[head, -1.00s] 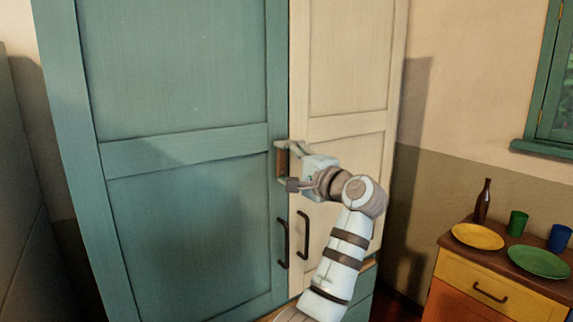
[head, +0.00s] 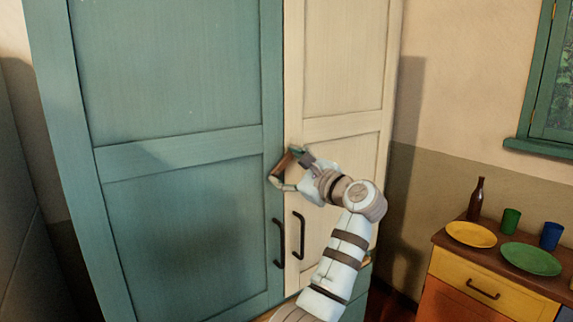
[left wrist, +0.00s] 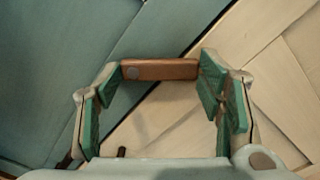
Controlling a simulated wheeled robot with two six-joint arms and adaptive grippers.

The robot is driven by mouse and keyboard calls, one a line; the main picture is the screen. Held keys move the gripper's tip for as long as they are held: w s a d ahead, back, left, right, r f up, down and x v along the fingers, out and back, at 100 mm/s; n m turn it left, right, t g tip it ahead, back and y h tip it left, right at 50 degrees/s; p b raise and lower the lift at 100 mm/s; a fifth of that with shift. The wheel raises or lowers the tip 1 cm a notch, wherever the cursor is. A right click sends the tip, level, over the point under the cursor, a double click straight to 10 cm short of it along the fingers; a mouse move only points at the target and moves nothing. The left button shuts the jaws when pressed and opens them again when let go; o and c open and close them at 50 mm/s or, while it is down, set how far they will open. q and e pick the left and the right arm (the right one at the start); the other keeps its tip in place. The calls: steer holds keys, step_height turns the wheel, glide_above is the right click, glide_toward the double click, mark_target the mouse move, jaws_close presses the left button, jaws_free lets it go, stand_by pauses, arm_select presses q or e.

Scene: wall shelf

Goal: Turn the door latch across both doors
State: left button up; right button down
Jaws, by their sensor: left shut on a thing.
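The door latch is a short brown wooden bar (head: 283,163) at the meeting edge of the teal door (head: 185,225) and the cream door (head: 345,85). It is tilted, its upper end leaning right. In the left wrist view the latch (left wrist: 165,69) has a round pin near its left end, and the door seam runs diagonally behind it. My left gripper (head: 284,167) is shut on the latch, with green-padded fingers at its two ends in the left wrist view (left wrist: 161,75). How far the latch reaches over the cream door is unclear. My right gripper is not in view.
Two dark door handles (head: 279,243) (head: 298,235) sit below the latch, close to my left arm. At right a low cabinet (head: 500,293) carries a bottle (head: 475,200), plates (head: 530,259) and cups (head: 551,236). A green window frame (head: 535,147) is at upper right.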

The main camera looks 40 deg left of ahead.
arm_select(q)
steer(key=m, duration=0.2)
steer(key=m+p, duration=0.1)
steer(key=m, duration=0.1)
steer(key=f+m+p, duration=0.1)
steer(key=m, duration=0.1)
steer(key=shift+w+d+m, duration=0.1)
steer(key=shift+w+m, duration=0.15)
steer(key=shift+m, duration=0.05)
stand_by(0.4)
steer(key=o, duration=1.1)
steer(key=shift+f, duration=0.1)
steer(key=shift+o, duration=0.2)
steer(key=shift+d, duration=0.1)
steer(key=v, duration=1.2)
steer(key=shift+w, duration=0.1)
